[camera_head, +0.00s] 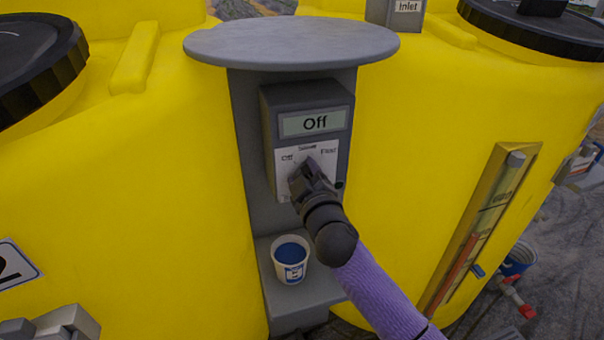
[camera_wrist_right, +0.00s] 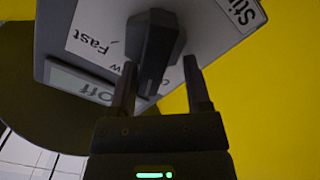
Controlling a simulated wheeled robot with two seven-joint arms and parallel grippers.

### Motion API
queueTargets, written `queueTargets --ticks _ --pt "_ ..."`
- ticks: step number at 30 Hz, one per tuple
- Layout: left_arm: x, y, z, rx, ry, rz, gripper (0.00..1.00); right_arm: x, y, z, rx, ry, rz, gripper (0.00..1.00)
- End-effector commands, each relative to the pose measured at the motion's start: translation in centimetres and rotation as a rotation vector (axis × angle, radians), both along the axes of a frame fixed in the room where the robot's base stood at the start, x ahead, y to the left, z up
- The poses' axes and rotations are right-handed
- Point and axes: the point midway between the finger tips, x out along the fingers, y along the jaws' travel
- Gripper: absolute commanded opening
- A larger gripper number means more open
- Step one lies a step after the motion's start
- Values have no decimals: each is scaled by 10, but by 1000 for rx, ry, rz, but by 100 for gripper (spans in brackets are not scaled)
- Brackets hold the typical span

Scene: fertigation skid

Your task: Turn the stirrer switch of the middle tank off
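The stirrer switch box (camera_head: 306,112) is dark grey, with a display (camera_head: 315,122) that reads "Off". Below it is a white dial plate (camera_head: 283,165) marked Off, Slow and Fast. My right gripper (camera_head: 308,178) is in front of the dial and covers most of the knob in the head view. In the right wrist view the dark knob (camera_wrist_right: 154,42) reaches down between the fingers of the right gripper (camera_wrist_right: 160,85). The fingers are apart, with a clear gap at the right finger; contact at the left finger cannot be told. My left gripper is not in view.
The box is on a grey stand (camera_head: 246,150) under a round grey top (camera_head: 292,42), between yellow tanks (camera_head: 130,190) (camera_head: 420,130). A cup with blue contents (camera_head: 291,262) stands on a ledge below. A level gauge (camera_head: 480,225) is on the right tank.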

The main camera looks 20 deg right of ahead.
Motion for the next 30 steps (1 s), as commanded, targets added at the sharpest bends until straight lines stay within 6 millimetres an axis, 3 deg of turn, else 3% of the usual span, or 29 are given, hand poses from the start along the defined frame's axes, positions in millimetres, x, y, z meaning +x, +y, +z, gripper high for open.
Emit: queueTargets --ticks 10,22,30 --pt "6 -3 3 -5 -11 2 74 -6 1 4 2 -6 3 61" --pt "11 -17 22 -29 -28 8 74 -85 -3 3 2 -2 1 61" --pt "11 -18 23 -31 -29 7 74 -100 -3 2 0 -4 -1 61"
